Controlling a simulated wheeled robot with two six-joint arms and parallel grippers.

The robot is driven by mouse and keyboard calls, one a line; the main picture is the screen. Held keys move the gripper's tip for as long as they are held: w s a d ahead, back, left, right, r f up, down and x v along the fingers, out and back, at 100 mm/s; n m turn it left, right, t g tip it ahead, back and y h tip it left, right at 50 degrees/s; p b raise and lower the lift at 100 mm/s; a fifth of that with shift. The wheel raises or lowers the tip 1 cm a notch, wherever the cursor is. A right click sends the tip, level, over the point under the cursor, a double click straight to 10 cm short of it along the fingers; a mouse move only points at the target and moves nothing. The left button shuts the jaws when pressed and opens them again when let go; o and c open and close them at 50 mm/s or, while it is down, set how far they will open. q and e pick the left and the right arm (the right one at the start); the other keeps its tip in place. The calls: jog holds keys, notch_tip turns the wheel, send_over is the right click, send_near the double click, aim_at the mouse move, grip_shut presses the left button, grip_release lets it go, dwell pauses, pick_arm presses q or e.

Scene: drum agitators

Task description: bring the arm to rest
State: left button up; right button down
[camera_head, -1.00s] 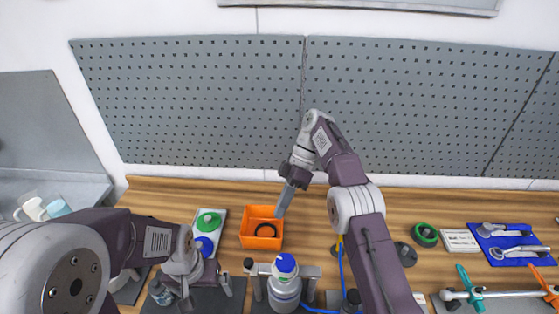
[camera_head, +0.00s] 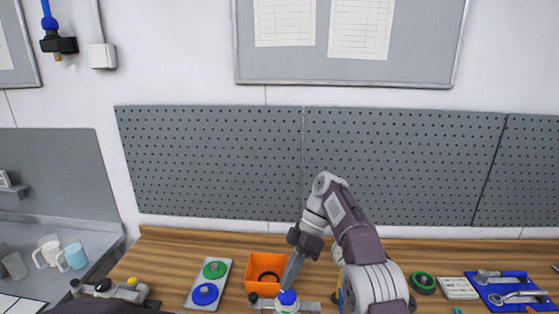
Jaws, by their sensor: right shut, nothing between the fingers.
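My right arm reaches up from the lower right, bent at the elbow, with its grey-and-purple wrist hanging over the bench. My right gripper (camera_head: 292,270) points down, shut and empty, in front of the right side of an orange bin (camera_head: 264,258) in this view. Its tip shows just above a blue-capped bottle (camera_head: 287,298); I cannot tell whether they touch. My left gripper is outside the picture; only a dark piece of what seems to be my left arm shows at the bottom left.
A black ring (camera_head: 269,275) lies in the bin. A tray (camera_head: 194,297) with green and blue caps stands left of it. A green ring (camera_head: 422,283), a white card (camera_head: 458,288) and a blue tool tray (camera_head: 505,300) lie right. Pegboard (camera_head: 215,165) backs the bench.

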jog(key=s+d+f+m+t+h+b, duration=0.4)
jog(key=s+d+f+m+t+h, duration=0.1)
jog(key=s+d+f+m, duration=1)
notch_tip(320, 180, down, 3)
jog(key=s+m, duration=0.2)
jog(key=m, duration=0.2)
jog(key=shift+s+d+f+t, duration=0.2)
jog(key=shift+s+d+t, duration=0.1)
jog(key=shift+s, duration=0.1)
jog(key=shift+s, duration=0.1)
